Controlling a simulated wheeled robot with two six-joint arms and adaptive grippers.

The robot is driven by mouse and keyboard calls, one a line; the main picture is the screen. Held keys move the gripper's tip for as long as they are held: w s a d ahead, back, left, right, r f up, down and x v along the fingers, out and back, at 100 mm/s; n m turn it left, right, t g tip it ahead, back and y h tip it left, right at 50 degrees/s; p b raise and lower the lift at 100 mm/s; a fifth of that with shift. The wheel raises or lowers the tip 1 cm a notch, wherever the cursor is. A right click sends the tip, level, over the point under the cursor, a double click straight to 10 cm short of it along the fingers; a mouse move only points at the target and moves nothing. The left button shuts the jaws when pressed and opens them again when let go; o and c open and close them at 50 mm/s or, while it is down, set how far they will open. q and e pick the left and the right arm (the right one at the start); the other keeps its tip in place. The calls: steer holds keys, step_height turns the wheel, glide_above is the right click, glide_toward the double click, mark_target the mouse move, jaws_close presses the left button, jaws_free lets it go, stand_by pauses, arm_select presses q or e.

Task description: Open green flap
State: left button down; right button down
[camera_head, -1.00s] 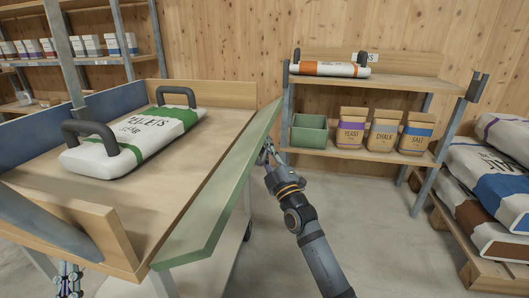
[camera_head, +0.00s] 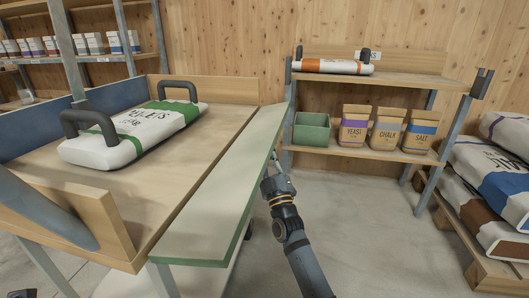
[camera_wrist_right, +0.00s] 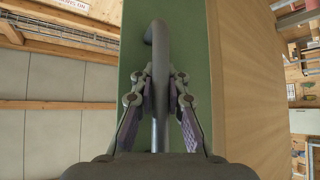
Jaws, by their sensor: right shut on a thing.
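The green flap (camera_head: 222,195) is a long panel hinged along the right side of the wooden table. Its pale top face slopes only slightly, close to level with the table top. My right gripper (camera_head: 272,165) is at its outer edge, partly hidden by the flap. In the right wrist view my right gripper (camera_wrist_right: 160,90) is shut on the grey bar handle (camera_wrist_right: 159,45) fixed to the flap's green face (camera_wrist_right: 133,50). Of my left gripper, at most a small dark piece shows at the bottom left edge; its fingers cannot be made out.
A white and green pellets bag (camera_head: 135,135) with two dark handles lies on the wooden table (camera_head: 190,165). Behind stands a shelf (camera_head: 380,155) with a green box (camera_head: 311,129) and paper bags. Sacks (camera_head: 495,185) lie on a pallet at right. The floor right of my arm is clear.

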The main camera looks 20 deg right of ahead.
steer(key=shift+s+f+m+h, duration=0.2)
steer(key=shift+f+m+h, duration=0.15)
steer(key=shift+m+h, duration=0.3)
steer(key=c, duration=1.8)
jaws_free()
steer(key=shift+s, duration=0.1)
steer(key=o, duration=0.5)
steer(key=shift+s+d+r+h, duration=0.15)
steer(key=shift+s+d+h, duration=0.1)
steer(key=shift+d, duration=0.15)
steer(key=shift+c, duration=0.2)
steer(key=shift+w+a, duration=0.1)
steer(key=v, duration=1.2)
